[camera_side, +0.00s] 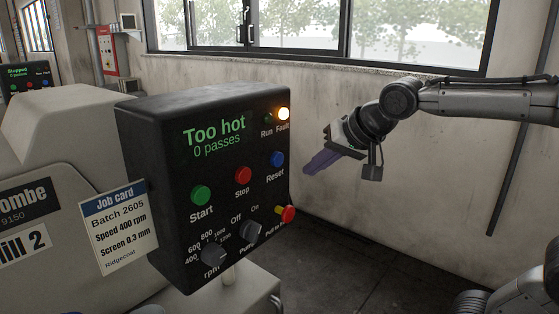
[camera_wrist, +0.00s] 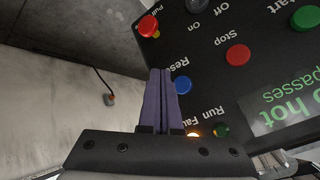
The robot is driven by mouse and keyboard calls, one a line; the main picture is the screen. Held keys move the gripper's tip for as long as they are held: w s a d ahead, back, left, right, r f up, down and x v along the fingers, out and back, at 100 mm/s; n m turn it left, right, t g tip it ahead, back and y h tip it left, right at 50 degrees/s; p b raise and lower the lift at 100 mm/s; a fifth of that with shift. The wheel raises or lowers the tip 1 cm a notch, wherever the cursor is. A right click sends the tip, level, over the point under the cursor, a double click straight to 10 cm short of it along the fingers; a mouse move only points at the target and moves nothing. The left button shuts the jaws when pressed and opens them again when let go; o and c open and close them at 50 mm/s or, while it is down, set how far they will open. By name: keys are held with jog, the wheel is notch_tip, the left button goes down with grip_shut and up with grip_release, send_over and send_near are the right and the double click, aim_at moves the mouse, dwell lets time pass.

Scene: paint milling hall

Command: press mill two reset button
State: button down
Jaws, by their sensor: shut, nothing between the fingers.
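Mill two's black control box (camera_side: 160,200) stands centre left in the side view. Its screen (camera_side: 214,138) reads "Too hot, 0 passes", and the orange Fault lamp (camera_side: 284,114) is lit. The blue Reset button (camera_side: 277,159) is at the panel's right, below the lamps. It also shows in the wrist view (camera_wrist: 183,85), where the panel appears upside down. My gripper (camera_side: 308,170) is shut and empty, with purple fingers, to the right of the panel in the side view. In the wrist view the fingertips (camera_wrist: 158,72) appear just left of the Reset button, seemingly apart from it.
A red Stop button (camera_side: 243,175), green Start button (camera_side: 201,195), two knobs and a red pull button (camera_side: 288,214) are on the same panel. A job card (camera_side: 118,228) hangs left of the box. A wall with a window (camera_side: 300,30) stands behind; the space right of the panel is open.

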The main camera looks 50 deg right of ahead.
aim_at(281, 166)
jog(key=shift+w, duration=2.35)
jog(key=shift+w, duration=0.2)
jog(key=shift+w, duration=0.25)
jog(key=shift+w, duration=0.45)
dwell(0.8)
dwell(0.4)
jog(key=shift+s, duration=0.9)
jog(key=shift+s, duration=0.1)
jog(key=shift+s, duration=2.4)
